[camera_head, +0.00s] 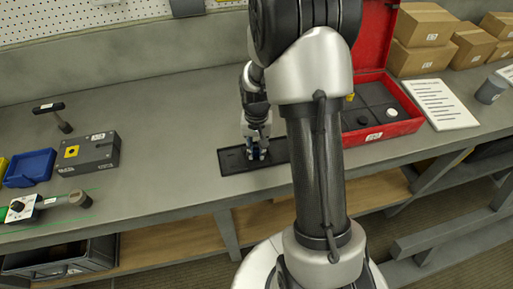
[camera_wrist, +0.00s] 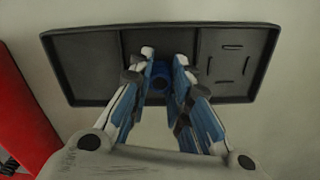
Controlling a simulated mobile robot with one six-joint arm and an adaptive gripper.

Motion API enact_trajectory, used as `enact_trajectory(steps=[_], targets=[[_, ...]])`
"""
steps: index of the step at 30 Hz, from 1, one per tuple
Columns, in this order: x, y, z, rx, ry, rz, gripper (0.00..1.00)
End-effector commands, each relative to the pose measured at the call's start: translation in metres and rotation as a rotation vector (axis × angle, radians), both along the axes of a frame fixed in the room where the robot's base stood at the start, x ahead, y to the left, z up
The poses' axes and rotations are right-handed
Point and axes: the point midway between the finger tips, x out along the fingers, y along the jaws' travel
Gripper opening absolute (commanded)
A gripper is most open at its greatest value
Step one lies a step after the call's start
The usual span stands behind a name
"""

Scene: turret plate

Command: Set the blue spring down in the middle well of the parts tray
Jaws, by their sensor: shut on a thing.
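The black parts tray (camera_head: 234,162) lies on the grey bench; it also shows in the wrist view (camera_wrist: 85,68), divided into wells. The blue spring (camera_wrist: 160,76) is a small dark blue piece between my fingers, over the middle well in the wrist view. My gripper (camera_head: 256,157) points down over the tray and is shut on the spring; its fingers also show in the wrist view (camera_wrist: 165,60). The fingers hide part of the spring and of the middle well. I cannot tell whether the spring touches the well floor.
An open red case (camera_head: 408,125) stands right of the tray, behind my arm. A grey box with a yellow square (camera_head: 90,153) and a blue bin (camera_head: 30,168) are at the left. Bench between the grey box and the tray is clear.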

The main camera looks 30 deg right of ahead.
Motion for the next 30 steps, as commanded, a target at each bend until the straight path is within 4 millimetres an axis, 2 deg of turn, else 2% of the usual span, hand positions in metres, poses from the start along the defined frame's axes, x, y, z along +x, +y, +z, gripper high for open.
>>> enact_trajectory(steps=[28,29,30], targets=[[-0.0001,0.0001,-0.0063,0.0,0.0,0.0,0.02],[0.0,0.0,-0.0062,0.0,0.0,0.0,0.19],[-0.0001,0.0001,-0.0062,0.0,0.0,0.0,0.22]])
